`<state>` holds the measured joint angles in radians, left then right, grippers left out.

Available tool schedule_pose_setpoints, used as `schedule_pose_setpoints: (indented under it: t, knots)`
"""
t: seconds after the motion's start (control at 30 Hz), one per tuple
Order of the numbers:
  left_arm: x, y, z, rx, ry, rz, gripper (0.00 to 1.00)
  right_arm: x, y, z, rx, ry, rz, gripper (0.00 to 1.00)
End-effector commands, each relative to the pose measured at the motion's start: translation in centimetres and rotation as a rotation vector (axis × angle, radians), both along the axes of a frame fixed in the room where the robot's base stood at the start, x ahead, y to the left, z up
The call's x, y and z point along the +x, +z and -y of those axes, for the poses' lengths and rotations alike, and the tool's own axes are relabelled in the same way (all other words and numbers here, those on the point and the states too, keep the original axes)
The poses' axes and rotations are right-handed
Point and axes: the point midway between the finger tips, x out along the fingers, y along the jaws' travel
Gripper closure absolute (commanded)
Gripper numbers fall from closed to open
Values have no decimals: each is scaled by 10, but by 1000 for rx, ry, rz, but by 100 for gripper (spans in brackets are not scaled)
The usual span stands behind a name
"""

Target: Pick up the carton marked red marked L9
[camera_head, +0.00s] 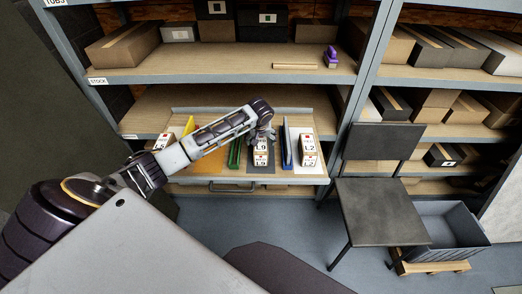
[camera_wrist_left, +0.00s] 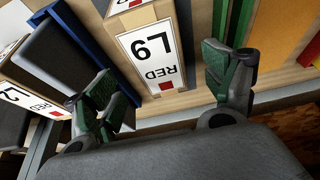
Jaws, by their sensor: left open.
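The carton marked L9 (camera_head: 261,159) stands on the grey strip of a shelf board in the head view. In the left wrist view its white label on the carton (camera_wrist_left: 152,50) reads L9 and RED, with a red square. My left gripper (camera_head: 263,136) is over the carton's far end in the head view. In the left wrist view the open left gripper (camera_wrist_left: 157,70) has one finger on each side of the label, with a gap at both. Whether either finger touches the carton is not clear. My right gripper is not in view.
A carton marked L2 (camera_head: 309,149) stands to the right, beyond a blue divider (camera_head: 287,145). A green divider (camera_head: 235,151) stands to the left. Shelves above and right hold boxes. A grey crate (camera_head: 452,232) sits low at right.

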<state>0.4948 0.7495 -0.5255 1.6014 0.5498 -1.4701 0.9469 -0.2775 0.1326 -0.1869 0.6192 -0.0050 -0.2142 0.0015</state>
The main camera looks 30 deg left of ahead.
Motion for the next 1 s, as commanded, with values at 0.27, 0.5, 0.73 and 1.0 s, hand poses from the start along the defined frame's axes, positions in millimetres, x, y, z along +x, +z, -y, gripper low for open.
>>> schedule_pose_setpoints:
  t: [0.27,0.5,0.73,1.0]
  knots:
    - [2,-10,-1,0,1,-1,16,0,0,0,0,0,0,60]
    - [9,-35,-3,0,1,0,16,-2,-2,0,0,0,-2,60]
    - [14,-48,-7,1,0,0,16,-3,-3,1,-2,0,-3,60]
    - [14,-49,-7,0,-1,0,16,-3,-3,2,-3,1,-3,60]
